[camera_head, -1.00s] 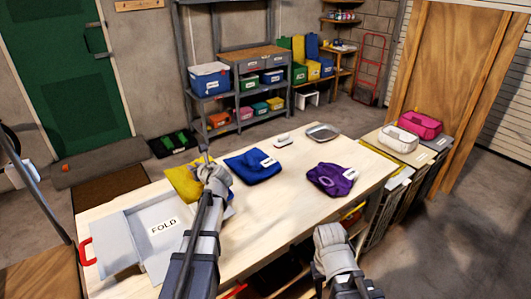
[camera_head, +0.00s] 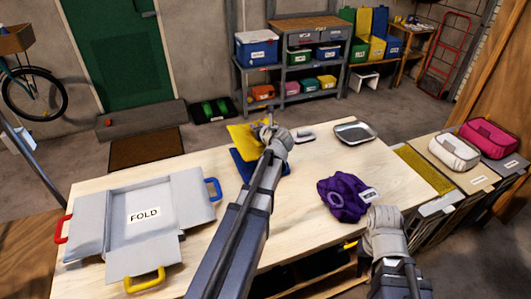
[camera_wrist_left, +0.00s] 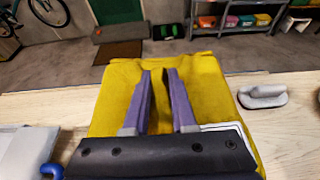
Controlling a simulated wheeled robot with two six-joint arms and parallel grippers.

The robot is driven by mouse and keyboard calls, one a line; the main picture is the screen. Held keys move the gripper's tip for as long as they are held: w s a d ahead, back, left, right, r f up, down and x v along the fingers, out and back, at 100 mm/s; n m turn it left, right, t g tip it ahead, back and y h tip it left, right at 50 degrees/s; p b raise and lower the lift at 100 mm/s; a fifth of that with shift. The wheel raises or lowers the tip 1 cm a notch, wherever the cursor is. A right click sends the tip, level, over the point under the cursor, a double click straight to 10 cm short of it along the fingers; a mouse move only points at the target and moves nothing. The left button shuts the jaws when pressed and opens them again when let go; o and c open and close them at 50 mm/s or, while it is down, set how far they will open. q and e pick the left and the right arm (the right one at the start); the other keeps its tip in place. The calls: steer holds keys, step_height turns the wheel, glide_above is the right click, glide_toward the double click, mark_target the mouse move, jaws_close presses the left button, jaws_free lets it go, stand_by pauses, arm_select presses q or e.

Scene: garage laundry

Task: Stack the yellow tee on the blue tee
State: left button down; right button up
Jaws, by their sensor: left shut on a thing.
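The yellow tee (camera_head: 241,136) is above the blue tee (camera_head: 243,172), covering its far part in the head view. My left gripper (camera_head: 268,126) is shut on the yellow tee. In the left wrist view the purple fingers (camera_wrist_left: 158,82) lie over the yellow cloth (camera_wrist_left: 110,90), which fills the middle and hides the blue tee. I cannot tell whether the yellow tee touches the blue one. My right gripper (camera_head: 384,218) is over the table's front right edge, away from both tees; its fingertips are not clear.
A grey folding board (camera_head: 190,200) marked FOLD lies at the left of the table (camera_head: 280,262). A crumpled purple tee (camera_head: 345,198) lies at the right. A grey tray (camera_head: 355,132) and a small iron-like object (camera_head: 303,135) are at the back.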

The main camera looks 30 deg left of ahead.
arm_select(q)
steer(key=r+p, duration=0.5)
steer(key=shift+s+d+r, duration=0.1)
steer(key=shift+s+r, duration=0.1)
steer(key=shift+r, duration=0.15)
step_height(320, 180, down, 7)
steer(key=b, duration=0.6)
steer(key=shift+r+b, duration=0.15)
steer(key=shift+b, duration=0.2)
step_height(320, 180, down, 4)
steer(key=b, duration=0.3)
steer(key=shift+r+b, duration=0.2)
steer(key=shift+b, duration=0.15)
steer(key=shift+f+b, duration=0.65)
steer(key=c, duration=0.7)
jaws_free()
steer(key=shift+c, duration=0.2)
